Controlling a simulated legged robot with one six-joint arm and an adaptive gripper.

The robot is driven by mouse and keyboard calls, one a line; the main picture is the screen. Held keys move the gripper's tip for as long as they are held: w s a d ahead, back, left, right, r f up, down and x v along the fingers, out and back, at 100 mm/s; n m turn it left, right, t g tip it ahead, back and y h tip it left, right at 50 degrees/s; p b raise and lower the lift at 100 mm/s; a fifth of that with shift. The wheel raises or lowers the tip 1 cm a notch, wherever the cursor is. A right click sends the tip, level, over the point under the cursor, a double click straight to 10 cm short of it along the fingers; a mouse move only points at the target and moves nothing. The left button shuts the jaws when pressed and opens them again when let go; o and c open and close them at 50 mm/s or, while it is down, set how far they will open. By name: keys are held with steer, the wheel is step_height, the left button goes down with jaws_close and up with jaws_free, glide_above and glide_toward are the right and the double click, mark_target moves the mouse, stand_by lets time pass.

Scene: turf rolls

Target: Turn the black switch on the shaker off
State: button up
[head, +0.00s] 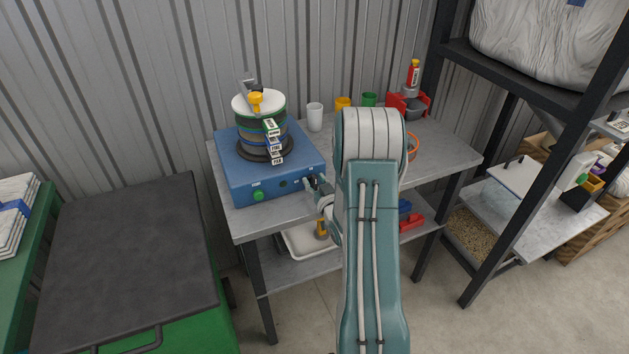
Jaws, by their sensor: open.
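The shaker (240,180) is a blue box on a grey table. A stack of sieves (262,125) with a white-rimmed lid is clamped on top of it. Its front panel carries a green knob (258,195) at the left and a small dark round part (283,183) right of it. I cannot tell whether this dark part is the black switch or what position a switch is in. My gripper (312,184) is open at the right end of the front panel, very close to it. Contact cannot be made out, and my arm hides part of this area.
Behind my arm the table (440,150) holds a white cup (315,117), yellow and green cups, and a red item. A white tray (300,240) lies on the lower shelf. A green bin with a dark lid (130,260) stands left; a black-framed rack (515,190) stands right.

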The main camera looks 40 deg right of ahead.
steer(key=shift+w, duration=0.1)
jaws_close()
steer(key=shift+n, duration=0.3)
steer(key=n, duration=0.3)
steer(key=shift+a+n, duration=0.2)
steer(key=shift+n, duration=0.2)
steer(key=n, duration=0.4)
steer(key=shift+w+a+f, duration=0.15)
steer(key=shift+a, duration=0.05)
steer(key=n, duration=0.5)
steer(key=shift+a+f, duration=0.15)
steer(key=shift+f, duration=0.1)
steer(key=shift+a+f+n, duration=0.1)
steer(key=shift+f+n, duration=0.05)
steer(key=shift+n, duration=0.95)
steer(key=shift+f+n, duration=0.15)
steer(key=shift+n, duration=0.95)
